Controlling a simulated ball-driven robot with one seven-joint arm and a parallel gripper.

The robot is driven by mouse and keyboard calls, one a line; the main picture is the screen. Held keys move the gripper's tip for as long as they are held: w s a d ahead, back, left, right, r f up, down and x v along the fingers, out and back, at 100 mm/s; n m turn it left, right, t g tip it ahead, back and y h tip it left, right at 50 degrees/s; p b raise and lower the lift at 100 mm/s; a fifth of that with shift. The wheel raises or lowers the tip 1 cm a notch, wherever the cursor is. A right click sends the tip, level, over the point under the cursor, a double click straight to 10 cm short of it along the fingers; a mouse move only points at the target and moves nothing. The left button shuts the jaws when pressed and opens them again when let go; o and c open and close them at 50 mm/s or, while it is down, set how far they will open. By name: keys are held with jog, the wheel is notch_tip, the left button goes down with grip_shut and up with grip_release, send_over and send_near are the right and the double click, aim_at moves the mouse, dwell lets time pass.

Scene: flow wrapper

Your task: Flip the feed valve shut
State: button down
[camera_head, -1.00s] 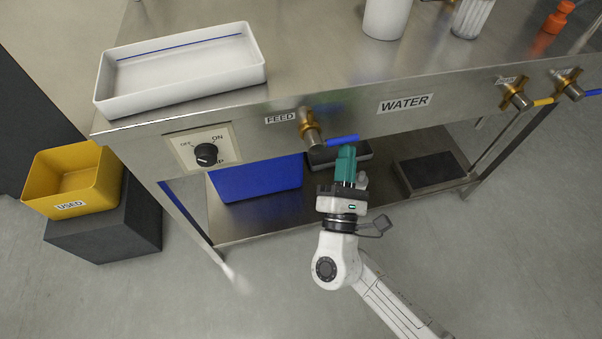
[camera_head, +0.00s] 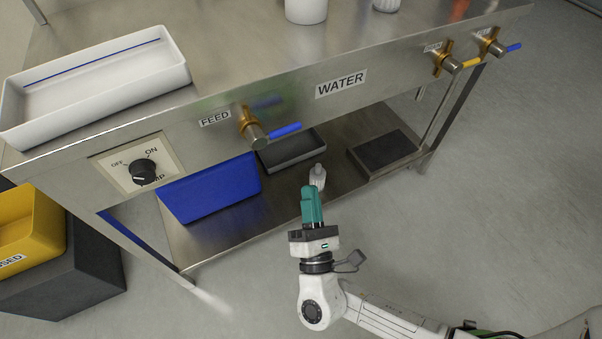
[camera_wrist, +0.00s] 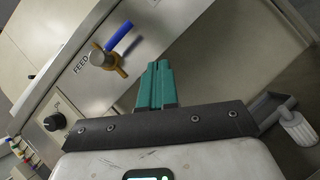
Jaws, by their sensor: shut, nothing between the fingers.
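The feed valve (camera_head: 253,132) sits on the front panel of the steel bench, right of the FEED label (camera_head: 215,118). It has a brass body, and its blue lever (camera_head: 285,130) points right, nearly along the panel. In the wrist view the valve (camera_wrist: 103,58) is up and left of the fingers, with the blue lever (camera_wrist: 118,35) angled up and right. My gripper (camera_head: 311,190) has teal fingers closed together with nothing between them. It is below and to the right of the lever, apart from it. The closed fingertips also show in the wrist view (camera_wrist: 158,68).
A knob (camera_head: 142,171) marked OFF and ON is left of the valve. A WATER label (camera_head: 341,83) and two more valves (camera_head: 446,58) are to the right. A blue bin (camera_head: 210,188), a grey tray (camera_head: 290,151) and a white bottle (camera_head: 317,176) are below. A white tray (camera_head: 100,78) sits on top.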

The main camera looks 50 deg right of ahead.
jog(key=shift+s+a+f, duration=0.2)
jog(key=shift+s+f, duration=0.15)
jog(key=shift+s, duration=0.15)
jog(key=shift+s+a+f, duration=0.15)
jog(key=shift+s+f, duration=0.2)
jog(key=shift+s, duration=0.1)
jog(key=s+d+m+g+h, duration=0.3)
jog(key=d+m+g, duration=0.6)
jog(key=s+d+f+m+g+y, duration=0.4)
jog(key=s+f+m+g+y, duration=0.4)
jog(key=m+g+y, duration=0.15)
jog(key=a+f+m+t+y, duration=0.1)
jog(key=a+f+m+y, duration=0.1)
jog(key=a+y, duration=0.75)
notch_tip(320, 180, up, 28)
jog(key=a+h+p, duration=0.1)
jog(key=p, duration=2.7)
jog(key=shift+s, duration=0.3)
